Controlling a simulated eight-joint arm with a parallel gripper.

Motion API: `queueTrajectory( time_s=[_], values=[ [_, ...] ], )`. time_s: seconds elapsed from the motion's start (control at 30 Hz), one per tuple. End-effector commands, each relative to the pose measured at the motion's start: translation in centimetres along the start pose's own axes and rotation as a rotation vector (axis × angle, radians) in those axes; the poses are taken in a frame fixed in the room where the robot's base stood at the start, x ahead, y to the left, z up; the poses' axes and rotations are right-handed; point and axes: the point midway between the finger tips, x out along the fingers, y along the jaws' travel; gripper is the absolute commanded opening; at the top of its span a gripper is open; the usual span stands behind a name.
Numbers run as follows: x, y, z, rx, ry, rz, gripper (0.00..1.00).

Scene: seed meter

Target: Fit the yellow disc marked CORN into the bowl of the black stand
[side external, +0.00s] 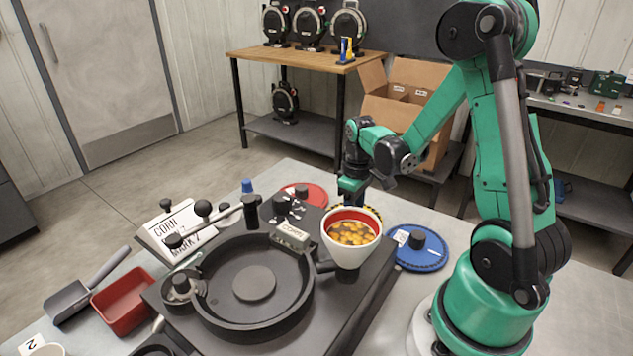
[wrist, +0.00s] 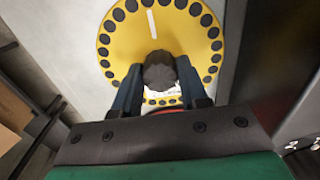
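The yellow disc (wrist: 112,45) has a ring of dark holes near its rim, a white line and a dark central knob (wrist: 160,72). In the side view it is mostly hidden behind the white cup, with a yellow edge (side external: 374,211) showing. My gripper (wrist: 159,75) is over the disc with one finger on each side of the knob; whether the fingers press on it is unclear. It also shows in the side view (side external: 352,190). The black stand has a round bowl (side external: 255,318) with a raised centre, and nothing lies in it. The CORN marking is not readable on the disc.
A white cup (side external: 350,262) of yellow seeds sits at the stand's right side. A blue disc (side external: 420,258) lies right and a red disc (side external: 315,192) lies behind. A red bin (side external: 124,303), a grey scoop (side external: 68,299) and a CORN sign (side external: 170,225) are left.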

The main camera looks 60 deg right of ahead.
Motion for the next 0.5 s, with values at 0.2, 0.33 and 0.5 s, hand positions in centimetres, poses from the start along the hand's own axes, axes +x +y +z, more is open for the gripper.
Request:
queueTrajectory(
  time_s=[0.2,0.33,0.5],
  values=[
    [-0.01,-0.01,0.0,0.0,0.0,0.0,0.0],
    [-0.01,-0.01,0.0,0.0,0.0,0.0,0.0],
    [-0.21,0.0,0.0,0.0,0.0,0.0,0.0]
  ],
)
